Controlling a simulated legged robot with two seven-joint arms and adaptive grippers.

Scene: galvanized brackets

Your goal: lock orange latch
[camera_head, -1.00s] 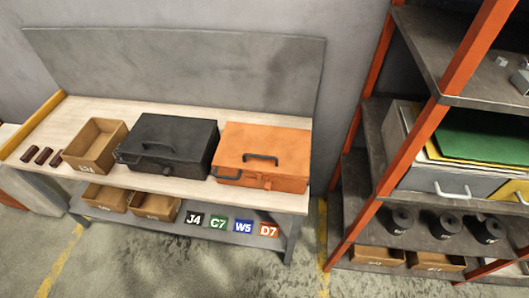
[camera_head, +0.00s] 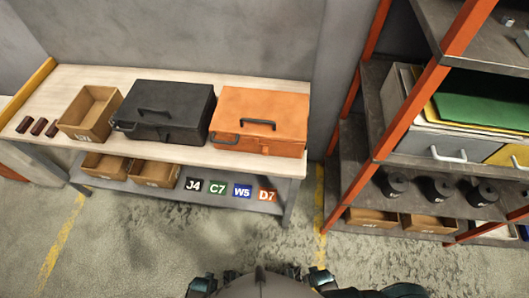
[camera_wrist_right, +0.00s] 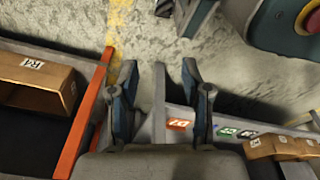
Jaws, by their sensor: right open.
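An orange case (camera_head: 262,112) stands closed on the bench, at its right end, with a dark handle on its lid. Its small orange latch (camera_head: 266,150) is on the front face, too small to tell whether locked or open. My right gripper (camera_wrist_right: 160,82) is open and empty in the right wrist view, above the floor in front of the furniture. It is well away from the case, which that view does not show. In the head view only parts of my own body show at the bottom edge, and no left gripper is recognisable.
A black case (camera_head: 168,108) stands just left of the orange one, beside an open cardboard bin (camera_head: 92,120). An orange-posted shelf rack (camera_head: 410,105) stands right. The floor before the bench is clear.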

